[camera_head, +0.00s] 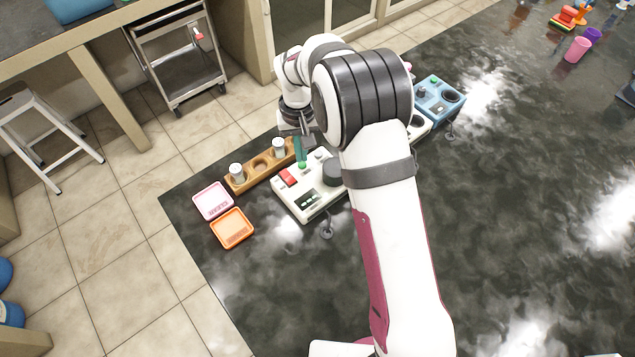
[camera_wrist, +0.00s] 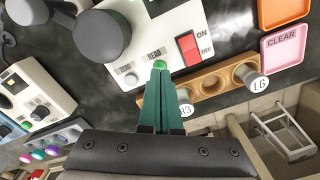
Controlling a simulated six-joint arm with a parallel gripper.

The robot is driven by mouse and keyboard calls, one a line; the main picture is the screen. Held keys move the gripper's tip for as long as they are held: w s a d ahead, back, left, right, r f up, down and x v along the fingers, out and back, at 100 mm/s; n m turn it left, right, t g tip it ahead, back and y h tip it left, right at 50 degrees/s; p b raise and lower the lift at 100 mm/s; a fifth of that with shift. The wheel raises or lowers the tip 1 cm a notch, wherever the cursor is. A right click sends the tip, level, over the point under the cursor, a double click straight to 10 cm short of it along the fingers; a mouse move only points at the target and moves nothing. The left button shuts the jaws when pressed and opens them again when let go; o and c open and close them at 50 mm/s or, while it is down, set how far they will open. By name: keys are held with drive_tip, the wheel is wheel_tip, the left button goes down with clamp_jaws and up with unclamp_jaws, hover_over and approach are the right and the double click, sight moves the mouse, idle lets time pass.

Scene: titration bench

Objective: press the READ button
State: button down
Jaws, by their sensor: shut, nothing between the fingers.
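The white instrument box (camera_head: 308,199) stands on the dark bench, left of my arm. A green button (camera_wrist: 160,66) sits on its top edge panel; the small label beside it looks like READ. It also shows in the head view (camera_head: 302,166). My gripper (camera_wrist: 159,75) has its two green fingers shut together, empty, tips right at the green button. In the head view the fingers (camera_head: 299,152) point down above it. I cannot tell whether the tips touch it; they partly cover it in the wrist view.
Near the green button are a pale round button (camera_wrist: 131,80) and a red ON/OFF switch (camera_wrist: 188,47). A wooden rack (camera_wrist: 210,83) with white-capped vials runs alongside. Pink (camera_head: 212,201) and orange (camera_head: 232,228) trays lie left. A blue device (camera_head: 440,101) stands beyond my arm.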

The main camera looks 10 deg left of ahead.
drive_tip(key=shift+f, duration=0.95)
wheel_tip(320, 180, up, 8)
drive_tip(key=shift+f, duration=0.25)
idle(0.5)
drive_tip(key=s+d+r+m, duration=0.3)
drive_tip(key=s+d+r, duration=0.5)
drive_tip(key=s+d+m+y, duration=0.1)
drive_tip(key=s+d+m, duration=0.1)
drive_tip(key=s, duration=0.9)
drive_tip(key=s+d+m, duration=0.3)
drive_tip(key=s+d, duration=0.2)
drive_tip(key=s, duration=0.6)
drive_tip(key=shift+s+r+m+y, duration=0.3)
drive_tip(key=shift+s+r+y, duration=0.05)
drive_tip(key=shift+r+y, duration=0.1)
